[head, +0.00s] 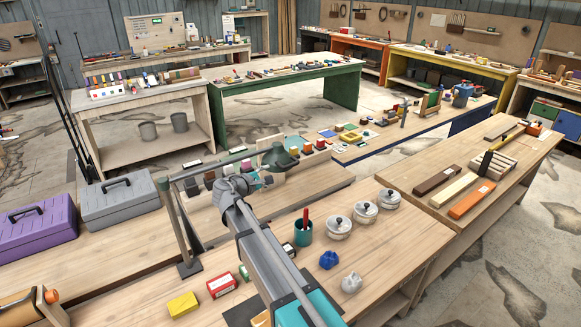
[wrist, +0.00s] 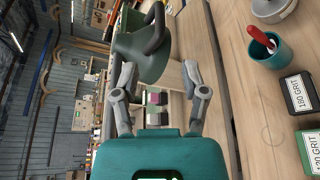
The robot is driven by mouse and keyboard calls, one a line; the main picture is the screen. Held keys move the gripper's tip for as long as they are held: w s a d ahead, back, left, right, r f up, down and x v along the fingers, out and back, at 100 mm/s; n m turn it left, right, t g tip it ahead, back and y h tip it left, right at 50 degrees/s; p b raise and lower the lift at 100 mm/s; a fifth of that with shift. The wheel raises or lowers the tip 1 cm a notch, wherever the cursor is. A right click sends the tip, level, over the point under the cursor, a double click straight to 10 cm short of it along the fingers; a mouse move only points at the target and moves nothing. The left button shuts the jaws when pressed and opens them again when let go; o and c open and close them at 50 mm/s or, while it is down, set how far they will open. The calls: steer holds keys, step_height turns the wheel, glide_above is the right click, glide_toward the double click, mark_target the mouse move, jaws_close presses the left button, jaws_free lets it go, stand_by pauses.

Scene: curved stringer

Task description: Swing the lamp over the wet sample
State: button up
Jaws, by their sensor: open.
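The lamp has a dark green cone shade (head: 278,156) on a grey jointed arm, with its post and dark foot (head: 189,268) on the near bench. In the wrist view the shade (wrist: 140,62) lies just beyond my fingers, with a dark curved bar (wrist: 157,30) at its side. My gripper (head: 264,178) is open beside the shade; in the wrist view its fingers (wrist: 158,75) are spread, and I cannot tell whether they touch it. Several small coloured samples (head: 320,144) stand in a row behind the lamp; I cannot tell which is wet.
A teal cup (head: 303,235) with a red-handled tool, lidded pots (head: 339,228) and small blue and grey lumps stand right of my arm. Grit boxes (head: 221,285) and a yellow block (head: 183,304) lie left. Purple (head: 35,228) and grey (head: 120,203) toolboxes stand further left.

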mark_target(287, 167)
steer(key=b+x, duration=0.2)
steer(key=x, duration=1.1)
steer(key=shift+w+d+f+b, duration=0.1)
steer(key=shift+w+b, duration=0.05)
steer(key=shift+b, duration=0.2)
jaws_close()
